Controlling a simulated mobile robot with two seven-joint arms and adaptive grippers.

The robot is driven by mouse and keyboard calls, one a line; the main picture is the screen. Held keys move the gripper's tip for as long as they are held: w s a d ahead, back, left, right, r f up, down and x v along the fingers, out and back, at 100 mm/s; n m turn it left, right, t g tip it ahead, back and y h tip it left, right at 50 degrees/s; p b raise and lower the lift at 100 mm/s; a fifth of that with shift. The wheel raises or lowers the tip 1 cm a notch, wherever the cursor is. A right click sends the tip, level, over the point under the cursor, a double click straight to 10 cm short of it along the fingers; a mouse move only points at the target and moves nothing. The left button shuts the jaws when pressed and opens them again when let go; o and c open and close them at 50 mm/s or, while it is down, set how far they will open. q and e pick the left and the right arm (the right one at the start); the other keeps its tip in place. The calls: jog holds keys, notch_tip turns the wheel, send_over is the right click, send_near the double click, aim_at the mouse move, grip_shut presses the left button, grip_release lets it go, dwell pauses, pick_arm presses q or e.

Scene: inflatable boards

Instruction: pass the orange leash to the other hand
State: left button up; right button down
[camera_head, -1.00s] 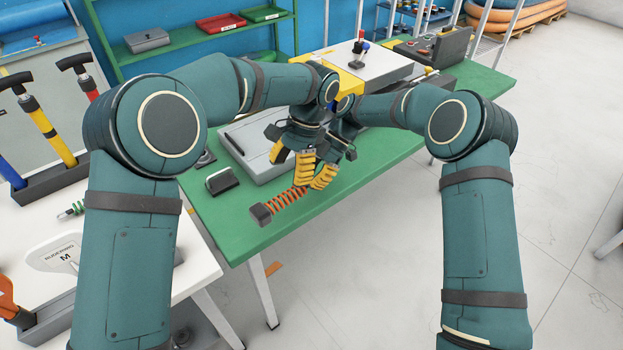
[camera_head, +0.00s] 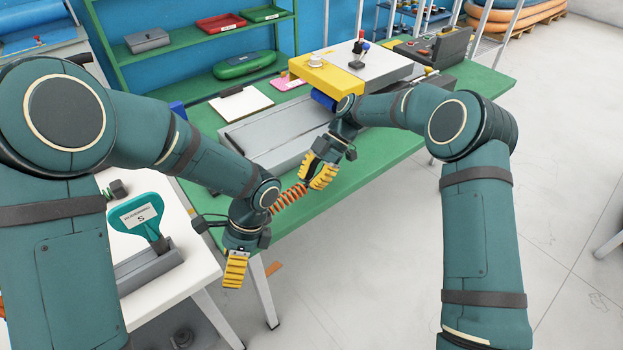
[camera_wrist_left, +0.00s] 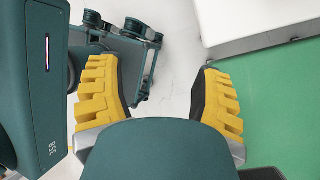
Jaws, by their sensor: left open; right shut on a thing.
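The orange leash (camera_head: 287,199) is a coiled orange cord above the green table. Its upper end is in my right gripper (camera_head: 319,176), whose yellow fingers are shut on it. Its lower end is hidden behind my left arm. My left gripper (camera_head: 236,270) hangs past the table's front edge, lower left of the leash and apart from my right gripper. In the left wrist view its yellow fingers (camera_wrist_left: 160,100) are wide apart, with no leash between them.
The green table (camera_head: 350,190) carries a long grey case (camera_head: 275,135), a clipboard (camera_head: 241,103) and a yellow-and-grey unit (camera_head: 327,77). A white table (camera_head: 185,270) at left holds a teal paddle (camera_head: 140,215) in a grey holder. The floor at right is clear.

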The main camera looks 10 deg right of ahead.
pick_arm(q)
jog(key=s+d+f+n+t+h, duration=0.1)
jog(key=s+f+n+t+h, duration=0.1)
jog(key=f+n+h, duration=0.2)
jog(key=s+d+f+n+t+h, duration=0.1)
jog(key=s+f+n+t+h, duration=0.1)
jog(key=f+n, duration=0.8)
jog(key=n+t+h, duration=0.1)
jog(key=n+h, duration=0.1)
jog(key=n, duration=0.3)
jog(key=shift+s+f, duration=0.35)
jog(key=shift+d, duration=0.15)
